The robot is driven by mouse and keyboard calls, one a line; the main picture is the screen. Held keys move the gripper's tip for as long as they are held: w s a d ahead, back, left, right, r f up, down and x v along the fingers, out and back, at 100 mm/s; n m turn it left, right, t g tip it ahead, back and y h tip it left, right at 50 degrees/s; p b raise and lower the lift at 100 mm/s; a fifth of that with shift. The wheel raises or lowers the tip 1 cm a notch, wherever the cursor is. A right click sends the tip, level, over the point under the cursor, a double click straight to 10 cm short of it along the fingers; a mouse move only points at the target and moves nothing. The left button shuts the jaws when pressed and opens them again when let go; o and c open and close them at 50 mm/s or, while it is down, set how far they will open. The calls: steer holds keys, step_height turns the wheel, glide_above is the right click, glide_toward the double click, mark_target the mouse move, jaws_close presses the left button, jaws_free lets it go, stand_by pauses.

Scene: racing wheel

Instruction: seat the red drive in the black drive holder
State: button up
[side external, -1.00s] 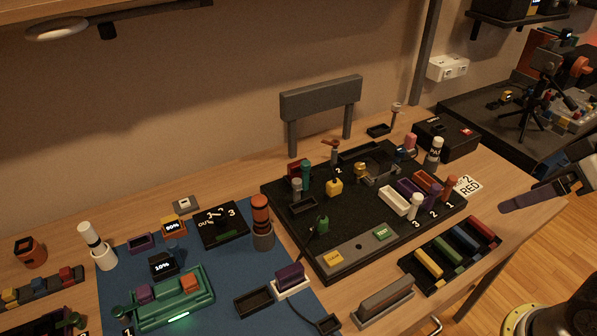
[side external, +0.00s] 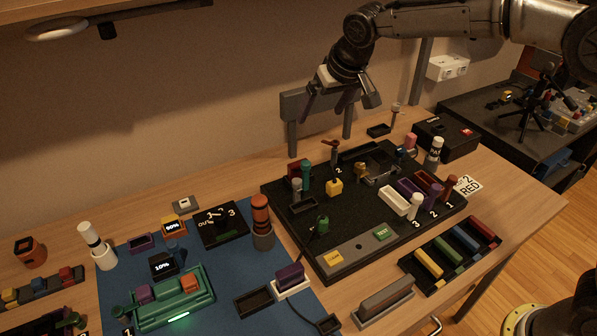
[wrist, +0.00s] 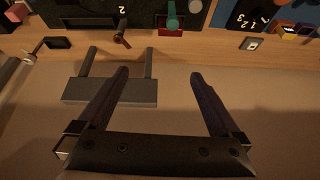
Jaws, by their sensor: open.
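My gripper (side external: 325,108) is open and empty, high in front of the wall near the grey raised panel; its two dark fingers (wrist: 160,75) are spread apart in the wrist view. I cannot tell for sure which red piece is the red drive. A dark red block (side external: 294,171) stands by a teal peg at the back left of the black board; it also shows in the wrist view (wrist: 163,28). A red bar (side external: 483,229) lies at the right end of a black rack (side external: 437,287). An empty black tray (side external: 253,302) on the blue mat may be the black drive holder.
The black board (side external: 345,225) carries several pegs, blocks and small trays. The grey panel (side external: 320,98) stands upright on two posts behind it. A purple block (side external: 290,274) sits in a white holder on the blue mat (side external: 225,265). A black box (side external: 445,138) stands back right.

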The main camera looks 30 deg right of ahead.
steer(key=g, duration=0.1)
glide_toward(299, 163)
steer(key=shift+n, duration=0.3)
steer(key=x, duration=0.5)
steer(key=shift+s+a+f, duration=0.15)
steer(key=shift+s, duration=0.05)
steer(key=shift+w+x, duration=0.2)
steer(key=shift+x, duration=2.65)
steer(key=shift+c, duration=0.2)
steer(key=c, duration=1.4)
